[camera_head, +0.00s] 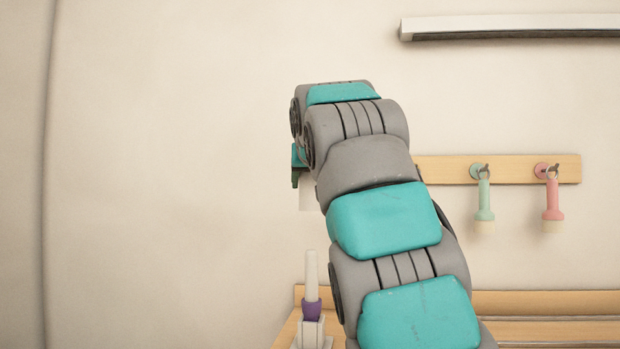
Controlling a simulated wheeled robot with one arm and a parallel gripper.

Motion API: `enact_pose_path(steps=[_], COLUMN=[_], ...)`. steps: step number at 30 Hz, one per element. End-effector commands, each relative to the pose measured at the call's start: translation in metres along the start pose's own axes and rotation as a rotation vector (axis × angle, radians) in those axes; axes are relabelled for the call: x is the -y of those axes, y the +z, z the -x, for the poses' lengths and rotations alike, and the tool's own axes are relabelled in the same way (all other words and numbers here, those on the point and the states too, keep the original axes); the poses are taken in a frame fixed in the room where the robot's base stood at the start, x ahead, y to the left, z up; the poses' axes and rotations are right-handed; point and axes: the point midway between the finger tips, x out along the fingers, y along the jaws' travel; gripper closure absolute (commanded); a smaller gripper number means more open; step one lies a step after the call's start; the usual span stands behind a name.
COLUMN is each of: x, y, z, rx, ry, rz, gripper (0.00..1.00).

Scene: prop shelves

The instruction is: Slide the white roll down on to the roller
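My gripper (297,168) shows only as a small teal and dark green part at the left edge of my arm; the rest is hidden behind the arm. The white roll (308,198) shows as a pale piece just below it, its right side covered by my arm. It hangs in the air with no support under it, so the gripper appears shut on it, though the fingers' grip is hidden. The roller (311,275) stands upright below, a white rod with a purple collar in a white holder. A clear gap lies between roll and roller.
A wooden shelf (560,303) runs along the bottom right, partly behind my arm. A wooden rail (522,169) on the wall carries a green (484,202) and a pink (553,202) hanging tool. A light bar (520,26) is above. The left wall is bare.

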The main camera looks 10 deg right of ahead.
Motion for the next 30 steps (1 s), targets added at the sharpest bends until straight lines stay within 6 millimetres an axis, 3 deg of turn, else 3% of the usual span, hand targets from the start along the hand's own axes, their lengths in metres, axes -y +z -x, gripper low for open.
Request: enact_pose_path(steps=[30], x=[0.0], y=[0.066], z=[-0.028], rx=[0.002], ry=[0.0], rz=[0.0], gripper=[0.92])
